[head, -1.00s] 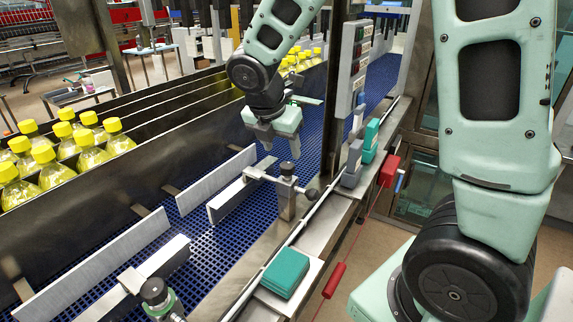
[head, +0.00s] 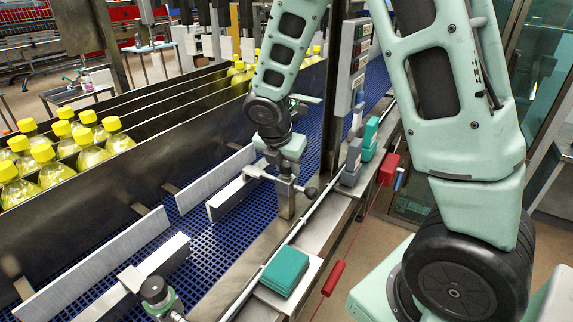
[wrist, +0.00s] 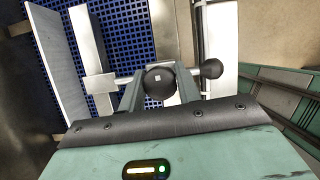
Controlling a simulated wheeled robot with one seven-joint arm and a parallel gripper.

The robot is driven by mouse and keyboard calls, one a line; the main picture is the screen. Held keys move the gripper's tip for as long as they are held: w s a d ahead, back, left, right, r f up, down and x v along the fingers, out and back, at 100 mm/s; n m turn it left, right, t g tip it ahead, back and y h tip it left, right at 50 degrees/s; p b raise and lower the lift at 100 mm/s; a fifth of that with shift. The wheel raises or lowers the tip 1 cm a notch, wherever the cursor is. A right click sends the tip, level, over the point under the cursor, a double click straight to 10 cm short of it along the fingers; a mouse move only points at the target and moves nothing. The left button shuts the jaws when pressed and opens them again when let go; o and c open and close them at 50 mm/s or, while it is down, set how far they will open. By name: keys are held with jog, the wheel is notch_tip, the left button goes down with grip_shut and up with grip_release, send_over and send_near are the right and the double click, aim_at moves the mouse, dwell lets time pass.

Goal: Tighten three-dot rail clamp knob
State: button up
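The rail clamp (head: 287,196) stands on the conveyor's edge, with a cross rod that ends in a black ball. Its dark round knob (wrist: 159,77) carries a small pale mark on top in the wrist view; I cannot make out dots. My gripper (head: 286,172) points down over this clamp. In the wrist view its two fingers (wrist: 160,88) stand open on either side of the knob, and I cannot tell if they touch it. In the head view the gripper hides the knob.
A second clamp with a dark knob (head: 153,289) stands at the front. White guide rails (head: 215,178) run along the blue conveyor belt (head: 205,245). Yellow-capped bottles (head: 88,150) fill lanes at left. A teal box (head: 285,271) and a red block (head: 388,168) are on the right side.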

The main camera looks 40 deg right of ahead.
jog(key=shift+m, duration=0.3)
jog(key=shift+c, duration=0.3)
jog(key=m+g+p, duration=0.1)
jog(key=m+p, duration=0.1)
jog(key=m, duration=0.1)
jog(key=shift+r+m+g, duration=0.15)
jog(key=shift+m+g, duration=0.15)
jog(key=m+g+p, duration=0.2)
jog(key=m, duration=0.3)
jog(key=m+g+y+p, duration=0.1)
jog(key=m, duration=0.4)
jog(key=shift+w+m+g+y+p, duration=0.1)
jog(key=shift+m+g+y+p, duration=0.5)
jog(key=shift+m, duration=1.6)
jog(key=o, duration=1)
jog(key=shift+c, duration=0.2)
jog(key=b+v, duration=0.4)
jog(key=v, duration=1.3)
jog(key=shift+w+d+b, duration=0.2)
jog(key=shift+b, duration=0.2)
